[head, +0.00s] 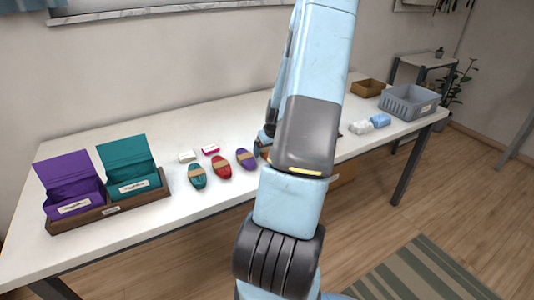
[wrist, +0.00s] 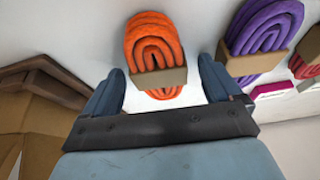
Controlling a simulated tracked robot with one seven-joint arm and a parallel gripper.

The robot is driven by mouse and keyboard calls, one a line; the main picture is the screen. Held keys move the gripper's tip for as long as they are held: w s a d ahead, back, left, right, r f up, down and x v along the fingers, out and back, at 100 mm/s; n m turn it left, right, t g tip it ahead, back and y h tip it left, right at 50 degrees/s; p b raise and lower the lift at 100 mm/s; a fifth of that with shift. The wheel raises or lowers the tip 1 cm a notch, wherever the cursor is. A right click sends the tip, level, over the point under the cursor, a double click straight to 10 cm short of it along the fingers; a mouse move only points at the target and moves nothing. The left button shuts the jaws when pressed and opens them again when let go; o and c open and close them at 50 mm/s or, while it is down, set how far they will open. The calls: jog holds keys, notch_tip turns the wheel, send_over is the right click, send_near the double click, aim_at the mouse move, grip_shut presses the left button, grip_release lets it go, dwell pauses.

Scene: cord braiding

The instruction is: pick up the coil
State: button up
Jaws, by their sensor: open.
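An orange coil (wrist: 153,42) with a tan paper band lies on the white table, seen in the wrist view. My gripper (wrist: 161,70) is open, with one finger on each side of the coil's banded end; no contact shows. In the head view my arm hides most of this coil. A purple coil (wrist: 262,30) lies to its right in the wrist view; it also shows in the head view (head: 246,159). A red coil (head: 221,167) and a teal coil (head: 197,176) lie further left in the head view.
A wooden tray (head: 110,211) holds open purple (head: 72,190) and teal (head: 128,166) boxes at the left. Small white (head: 187,156) and pink (head: 210,150) items lie behind the coils. A grey basket (head: 408,103) and a brown box (head: 368,88) stand at the right. A cardboard box (wrist: 38,125) is close to my left finger.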

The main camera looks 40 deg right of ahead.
jog(key=c, duration=1.2)
jog(key=shift+o, duration=0.2)
jog(key=shift+r, duration=0.1)
jog(key=shift+r, duration=0.25)
jog(key=v, duration=0.3)
jog(key=shift+w+d+r, duration=0.15)
jog(key=shift+w+d, duration=0.05)
jog(key=shift+w, duration=0.05)
jog(key=s+r, duration=0.9)
jog(key=s, duration=0.4)
jog(key=shift+a, duration=0.45)
jog(key=shift+a+r, duration=0.1)
